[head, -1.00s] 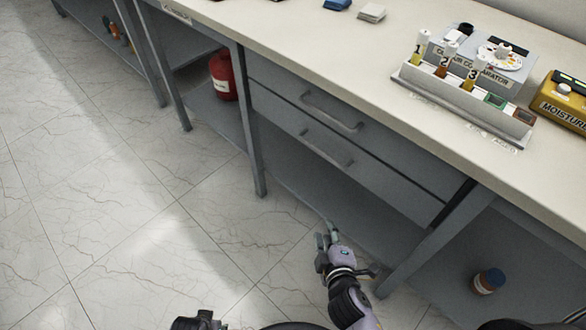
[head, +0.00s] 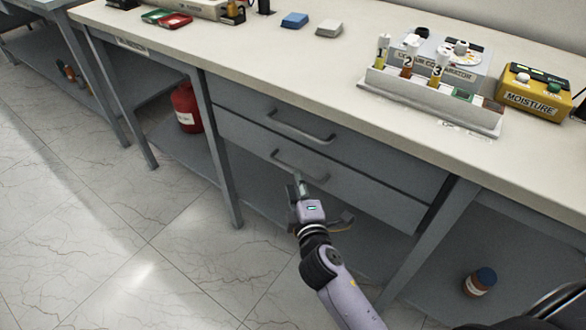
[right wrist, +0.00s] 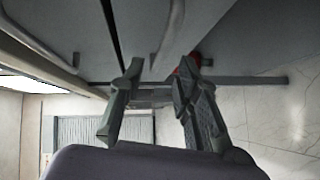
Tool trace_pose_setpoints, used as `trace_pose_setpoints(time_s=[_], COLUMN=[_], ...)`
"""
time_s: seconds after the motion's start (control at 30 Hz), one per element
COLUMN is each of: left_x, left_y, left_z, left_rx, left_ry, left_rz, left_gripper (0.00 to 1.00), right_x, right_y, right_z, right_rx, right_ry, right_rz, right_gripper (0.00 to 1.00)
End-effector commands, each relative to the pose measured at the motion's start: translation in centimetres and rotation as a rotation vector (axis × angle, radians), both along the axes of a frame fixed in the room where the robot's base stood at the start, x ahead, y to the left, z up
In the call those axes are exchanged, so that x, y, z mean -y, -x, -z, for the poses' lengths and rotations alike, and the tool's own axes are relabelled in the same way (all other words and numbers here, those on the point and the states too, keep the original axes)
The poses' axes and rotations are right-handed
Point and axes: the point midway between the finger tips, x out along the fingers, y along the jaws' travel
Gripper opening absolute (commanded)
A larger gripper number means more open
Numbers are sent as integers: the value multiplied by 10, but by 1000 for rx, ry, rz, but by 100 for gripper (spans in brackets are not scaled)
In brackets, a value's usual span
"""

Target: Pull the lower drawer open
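The grey lower drawer (head: 370,187) is shut under the bench top, below an upper drawer (head: 375,150) that is also shut. The lower drawer's bar handle (head: 287,160) is grey. My right gripper (head: 298,182) is just below this handle in the head view. In the right wrist view its two fingers (right wrist: 160,72) are apart, and the lower handle (right wrist: 170,40) shows ahead, lined up with the gap between them. I cannot tell whether they touch it. My left gripper is out of view.
The upper drawer's handle (head: 300,127) is close above. Bench legs (head: 430,245) stand on both sides of the drawers. A red container (head: 186,108) and a blue-capped jar (head: 480,282) sit on lower shelves. The bench top holds a comparator (head: 435,95) and a moisture meter (head: 535,92).

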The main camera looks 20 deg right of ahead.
Motion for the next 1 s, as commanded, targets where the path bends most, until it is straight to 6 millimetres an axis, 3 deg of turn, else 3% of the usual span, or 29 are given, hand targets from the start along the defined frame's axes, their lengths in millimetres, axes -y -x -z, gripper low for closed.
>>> trace_pose_setpoints(time_s=[0.2, 0.4, 0.77, 1.0], left_x=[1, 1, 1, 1], left_y=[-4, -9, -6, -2], left_z=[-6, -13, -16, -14], left_rx=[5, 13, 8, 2], left_ry=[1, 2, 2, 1], left_rz=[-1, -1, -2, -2], left_gripper=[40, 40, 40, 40], right_x=[5, 7, 7, 7], right_y=[-41, -60, -63, -63], right_z=[6, 9, 10, 10], right_rx=[1, 0, -1, -1], right_ry=[0, 0, -1, -1], right_rz=[0, 0, 0, 0], right_gripper=[30, 30, 29, 13])
